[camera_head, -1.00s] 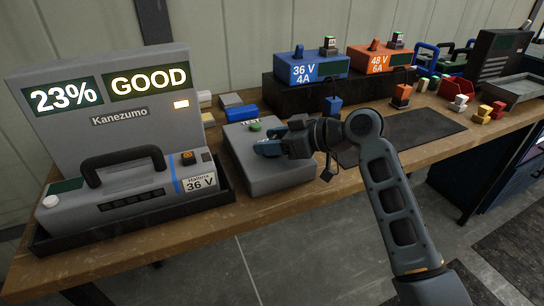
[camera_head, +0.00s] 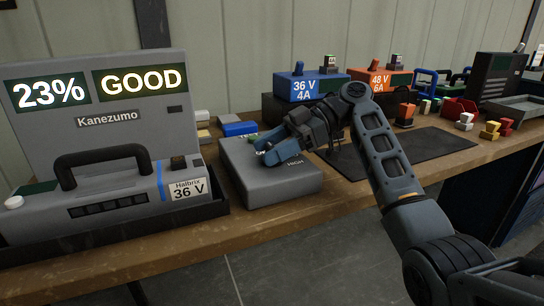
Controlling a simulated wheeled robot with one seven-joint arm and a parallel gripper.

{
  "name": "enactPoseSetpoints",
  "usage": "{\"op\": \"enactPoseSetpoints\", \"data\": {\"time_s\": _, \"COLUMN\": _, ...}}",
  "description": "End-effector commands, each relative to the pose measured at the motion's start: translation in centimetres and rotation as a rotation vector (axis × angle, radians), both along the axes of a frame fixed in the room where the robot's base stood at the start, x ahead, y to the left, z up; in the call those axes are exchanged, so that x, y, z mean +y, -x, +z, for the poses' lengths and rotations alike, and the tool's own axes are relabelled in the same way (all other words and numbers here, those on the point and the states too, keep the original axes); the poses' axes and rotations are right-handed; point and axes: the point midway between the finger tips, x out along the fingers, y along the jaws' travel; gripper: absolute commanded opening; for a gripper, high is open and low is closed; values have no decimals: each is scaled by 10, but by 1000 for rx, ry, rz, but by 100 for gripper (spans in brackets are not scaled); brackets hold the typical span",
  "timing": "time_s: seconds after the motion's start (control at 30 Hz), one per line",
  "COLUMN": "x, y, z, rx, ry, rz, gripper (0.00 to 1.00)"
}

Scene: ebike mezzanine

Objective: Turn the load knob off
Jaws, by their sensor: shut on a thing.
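The load knob sits on top of a grey box (camera_head: 272,190) in the middle of the bench. "HIGH" is printed on the box's top to the right, and part of a "TEST" label shows at its back. My gripper (camera_head: 268,153) reaches in from the right and is shut on the knob. Its blue fingers cover most of the knob, so its pointing direction cannot be read. A grey tester (camera_head: 132,140) at the left shows "23%" and "GOOD". A grey battery pack (camera_head: 105,203) labelled "Halbrix 36 V" lies before it in a dark tray.
Behind are a blue 36 V 4A charger (camera_head: 312,84) and an orange 48 V 6A charger (camera_head: 378,79) on a dark stand. A black mat (camera_head: 415,150) lies right of the box. Small coloured blocks and a grey tray (camera_head: 515,105) are at the far right.

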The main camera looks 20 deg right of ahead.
Motion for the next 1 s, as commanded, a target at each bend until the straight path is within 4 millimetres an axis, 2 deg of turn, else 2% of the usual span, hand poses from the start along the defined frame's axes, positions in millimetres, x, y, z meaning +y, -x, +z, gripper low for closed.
{"op": "enactPoseSetpoints", "data": {"time_s": 0.23, "x": 1, "y": 0, "z": -2, "rx": 2, "ry": 2, "rz": 61, "gripper": 25}}
{"op": "enactPoseSetpoints", "data": {"time_s": 0.67, "x": 1, "y": 0, "z": -2, "rx": 4, "ry": 2, "rz": 70, "gripper": 25}}
{"op": "enactPoseSetpoints", "data": {"time_s": 0.7, "x": 1, "y": 0, "z": -2, "rx": 4, "ry": 2, "rz": 70, "gripper": 57}}
{"op": "enactPoseSetpoints", "data": {"time_s": 0.9, "x": 0, "y": 0, "z": -1, "rx": 3, "ry": 2, "rz": 69, "gripper": 76}}
{"op": "enactPoseSetpoints", "data": {"time_s": 1.0, "x": 0, "y": 0, "z": -1, "rx": 2, "ry": 1, "rz": 68, "gripper": 77}}
